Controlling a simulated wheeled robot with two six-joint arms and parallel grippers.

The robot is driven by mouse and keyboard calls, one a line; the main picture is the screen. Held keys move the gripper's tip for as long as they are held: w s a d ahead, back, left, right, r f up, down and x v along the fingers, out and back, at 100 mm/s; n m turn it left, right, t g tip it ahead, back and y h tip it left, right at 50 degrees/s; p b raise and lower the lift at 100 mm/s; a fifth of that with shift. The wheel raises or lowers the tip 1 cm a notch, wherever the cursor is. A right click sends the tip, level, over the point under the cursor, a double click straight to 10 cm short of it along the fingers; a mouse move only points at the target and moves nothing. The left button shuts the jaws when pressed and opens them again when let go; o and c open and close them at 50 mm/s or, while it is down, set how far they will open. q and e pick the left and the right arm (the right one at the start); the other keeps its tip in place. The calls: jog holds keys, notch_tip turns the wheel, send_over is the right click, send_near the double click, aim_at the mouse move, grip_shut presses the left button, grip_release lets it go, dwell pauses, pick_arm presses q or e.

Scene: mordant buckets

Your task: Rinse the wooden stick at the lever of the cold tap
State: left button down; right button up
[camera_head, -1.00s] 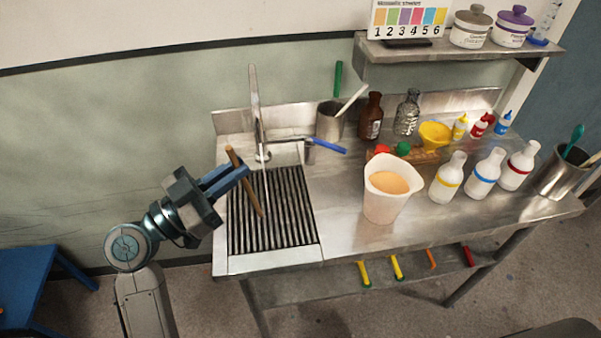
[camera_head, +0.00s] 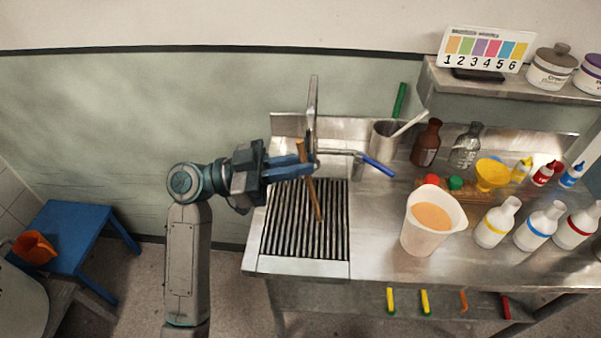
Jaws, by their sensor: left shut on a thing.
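My left gripper (camera_head: 306,166) comes in from the left and is shut on the wooden stick (camera_head: 316,203), near its upper part. The stick is thin, brown and steeply tilted, with its lower end over the dark slatted drain grid (camera_head: 283,225); I cannot tell whether it touches the grid. The steel tap (camera_head: 313,98) stands just behind the gripper, which hides its base. A lever with a blue handle (camera_head: 378,166) sticks out to the right of the tap, apart from the stick. I see no running water. My right gripper is not in view.
A steel pot (camera_head: 383,142) with a white rod stands behind the blue handle. A beaker of orange liquid (camera_head: 420,240) stands right of the grid, with bottles (camera_head: 540,222) beyond. A shelf (camera_head: 500,85) overhangs the back right. A blue stool (camera_head: 75,240) stands at left.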

pick_arm(q)
jog(key=w+a+b, duration=0.2)
jog(key=w+b, duration=0.1)
jog(key=w, duration=0.4)
jog(key=shift+a, duration=0.2)
dwell(0.4)
jog(key=shift+d, duration=0.1)
jog(key=shift+w+d+b, duration=0.1)
jog(key=shift+d+b, duration=0.05)
jog(key=shift+b, duration=0.65)
